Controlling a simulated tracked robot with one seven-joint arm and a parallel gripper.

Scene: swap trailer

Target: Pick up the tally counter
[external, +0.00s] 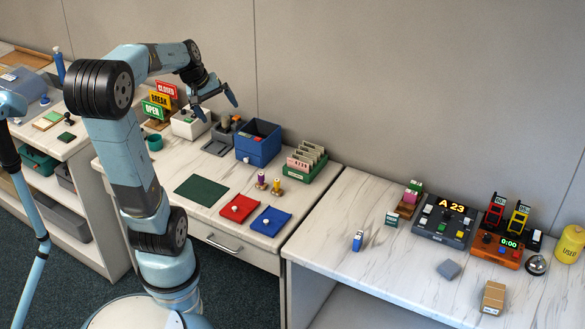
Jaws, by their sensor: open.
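My gripper (219,112) is open and empty, high above the back of the middle counter, over the blue box and white box area. I cannot tell for sure which object is the tally counter. A small round silver-and-black object (536,264) sits on the right counter near the orange device; it may be the tally counter or a bell. A small blue-and-white upright object (357,241) stands at the left of the same counter. Both are far from my gripper.
The right counter holds an "A 23" console (442,222), an orange device (495,250) and a yellow canister (570,245). Its front left is clear.

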